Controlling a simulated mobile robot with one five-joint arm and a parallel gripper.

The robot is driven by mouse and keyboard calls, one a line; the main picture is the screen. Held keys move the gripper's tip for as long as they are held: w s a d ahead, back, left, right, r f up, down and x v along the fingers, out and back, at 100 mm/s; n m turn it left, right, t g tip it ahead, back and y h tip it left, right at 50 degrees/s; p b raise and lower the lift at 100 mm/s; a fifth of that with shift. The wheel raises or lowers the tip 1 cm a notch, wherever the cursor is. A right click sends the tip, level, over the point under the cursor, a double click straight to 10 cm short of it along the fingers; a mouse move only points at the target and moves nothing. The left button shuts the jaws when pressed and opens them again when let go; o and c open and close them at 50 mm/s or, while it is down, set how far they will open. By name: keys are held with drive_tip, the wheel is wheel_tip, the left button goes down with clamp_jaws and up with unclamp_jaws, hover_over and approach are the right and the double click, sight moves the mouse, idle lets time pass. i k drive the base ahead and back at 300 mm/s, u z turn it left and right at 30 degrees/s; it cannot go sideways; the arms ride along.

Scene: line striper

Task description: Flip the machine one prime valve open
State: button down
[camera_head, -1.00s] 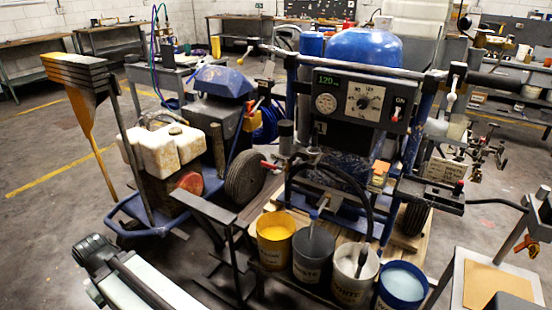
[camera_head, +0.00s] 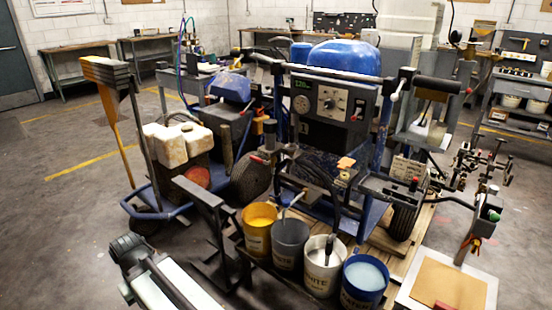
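The line striper (camera_head: 335,112) stands in the middle of the view, with a blue tank on top and a dark control panel (camera_head: 333,104) bearing a gauge, a dial and a small lit display. A "1" is marked below the panel's left side. A small red-tipped handle (camera_head: 258,159) sticks out left of the machine's front. Another red-topped fitting (camera_head: 414,184) sits on the dark block at the right. I cannot tell which is the prime valve or its setting. A white and dark link of my arm shows at the bottom left; my gripper is not in view.
Yellow (camera_head: 259,226), grey (camera_head: 290,243), white (camera_head: 322,266) and blue (camera_head: 364,281) buckets stand before the machine. A cart with a white jug (camera_head: 178,146) is at the left. A stand with a tan board (camera_head: 447,284) is at the right. Floor is open at far left.

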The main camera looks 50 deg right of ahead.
sight(259, 160)
drive_tip(key=u, duration=0.15)
drive_tip(key=i, duration=0.85)
drive_tip(key=z, duration=0.1)
